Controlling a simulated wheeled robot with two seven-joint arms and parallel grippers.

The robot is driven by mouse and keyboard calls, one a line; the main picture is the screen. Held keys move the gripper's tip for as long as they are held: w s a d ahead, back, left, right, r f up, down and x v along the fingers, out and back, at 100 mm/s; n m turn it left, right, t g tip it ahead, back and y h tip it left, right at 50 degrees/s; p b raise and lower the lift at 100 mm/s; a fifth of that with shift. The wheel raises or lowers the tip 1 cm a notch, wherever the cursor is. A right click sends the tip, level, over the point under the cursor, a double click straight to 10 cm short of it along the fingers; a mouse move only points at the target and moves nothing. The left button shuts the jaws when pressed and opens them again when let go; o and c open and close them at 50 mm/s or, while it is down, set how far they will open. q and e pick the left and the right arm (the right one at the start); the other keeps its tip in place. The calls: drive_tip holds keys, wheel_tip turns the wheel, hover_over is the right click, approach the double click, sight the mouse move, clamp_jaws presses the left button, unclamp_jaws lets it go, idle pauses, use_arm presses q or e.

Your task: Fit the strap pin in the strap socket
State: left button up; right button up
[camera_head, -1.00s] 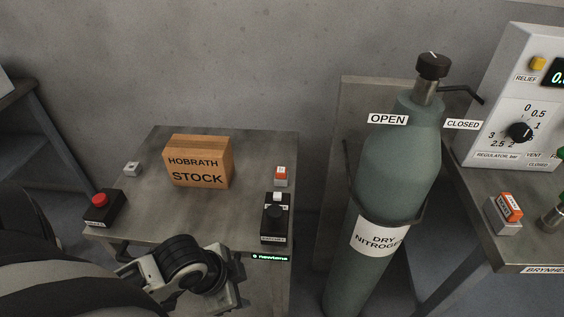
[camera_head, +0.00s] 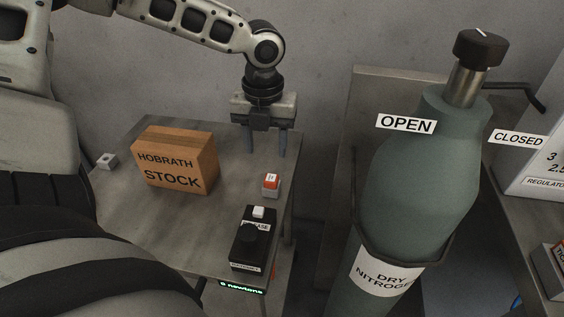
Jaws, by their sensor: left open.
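My left gripper (camera_head: 269,148) hangs above the back right corner of the table, fingers pointing down, open and empty. Below and in front of it, apart from the fingertips, a small grey block with an orange, labelled top (camera_head: 271,184) stands on the table. I cannot tell whether it is the strap pin or its socket. A dark strap (camera_head: 408,264) runs around the green gas cylinder (camera_head: 425,190) on the right. No pin or socket can be made out on it. My right gripper is not in view.
A HOBRATH STOCK carton (camera_head: 172,165) stands on the table (camera_head: 190,230). A black box with a white button and a dark knob (camera_head: 253,240) is at the front right edge. A small grey block (camera_head: 107,161) lies at left.

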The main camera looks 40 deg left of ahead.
use_arm(q)
drive_tip(key=shift+w+d+r, duration=0.2)
drive_tip(key=shift+w+d, duration=0.05)
drive_tip(key=shift+d, duration=0.1)
drive_tip(key=shift+f, duration=0.1)
